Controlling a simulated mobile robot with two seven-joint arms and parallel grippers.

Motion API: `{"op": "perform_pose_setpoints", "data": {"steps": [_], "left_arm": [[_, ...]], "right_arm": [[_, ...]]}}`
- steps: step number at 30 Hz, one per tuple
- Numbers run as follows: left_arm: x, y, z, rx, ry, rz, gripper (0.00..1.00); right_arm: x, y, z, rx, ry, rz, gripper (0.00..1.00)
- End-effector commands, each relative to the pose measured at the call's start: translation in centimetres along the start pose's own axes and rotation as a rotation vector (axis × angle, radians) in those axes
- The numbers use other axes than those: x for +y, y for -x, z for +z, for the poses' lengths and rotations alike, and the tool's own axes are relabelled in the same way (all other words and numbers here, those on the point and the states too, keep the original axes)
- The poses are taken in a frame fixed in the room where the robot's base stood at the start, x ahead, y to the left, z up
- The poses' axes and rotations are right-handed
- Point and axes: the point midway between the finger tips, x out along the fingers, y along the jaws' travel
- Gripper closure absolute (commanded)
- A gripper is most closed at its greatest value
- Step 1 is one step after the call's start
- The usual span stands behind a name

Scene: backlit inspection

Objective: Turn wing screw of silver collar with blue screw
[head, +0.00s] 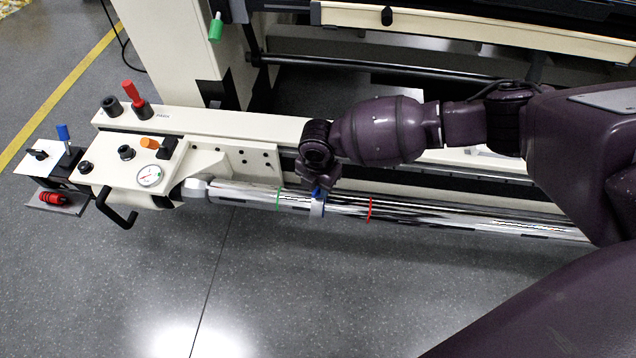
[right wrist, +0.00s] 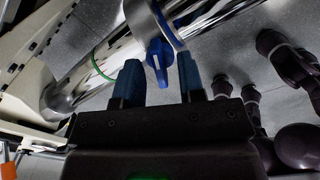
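The silver collar (head: 316,209) sits around the chrome bar (head: 440,214) between a green ring and a red ring. Its blue wing screw (head: 319,193) shows at the collar's upper side, partly hidden by my right gripper (head: 318,187). In the right wrist view, the blue wing screw (right wrist: 158,62) stands between the two blue fingers of my right gripper (right wrist: 159,68). The fingers are open, with a gap visible on each side of the screw. The collar (right wrist: 145,18) is just beyond the fingertips. My left gripper is not seen.
A cream machine block (head: 120,165) with knobs, a gauge (head: 149,175) and a black handle (head: 117,207) stands at the bar's left end. A cream rail (head: 235,124) runs behind the bar. The grey floor (head: 330,290) in front is clear.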

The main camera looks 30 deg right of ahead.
Motion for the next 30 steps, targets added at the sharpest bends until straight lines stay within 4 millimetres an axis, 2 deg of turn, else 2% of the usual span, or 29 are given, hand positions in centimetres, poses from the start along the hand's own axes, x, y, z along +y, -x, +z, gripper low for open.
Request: {"op": "perform_pose_setpoints", "data": {"steps": [2,6,9,20,30], "left_arm": [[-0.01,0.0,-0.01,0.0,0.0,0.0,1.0],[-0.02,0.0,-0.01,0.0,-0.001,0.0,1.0],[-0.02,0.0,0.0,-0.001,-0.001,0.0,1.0],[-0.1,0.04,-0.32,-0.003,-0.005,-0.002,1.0],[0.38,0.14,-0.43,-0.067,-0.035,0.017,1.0]], "right_arm": [[0.02,0.03,-0.01,0.0,0.0,0.0,0.67],[0.01,0.02,-0.02,0.0,0.0,0.0,0.88],[0.01,0.01,-0.02,0.0,0.0,0.0,1.0],[0.09,0.19,-0.04,0.0,-0.035,0.002,1.0],[0.19,0.58,0.02,-0.001,-0.255,0.003,1.0]]}}
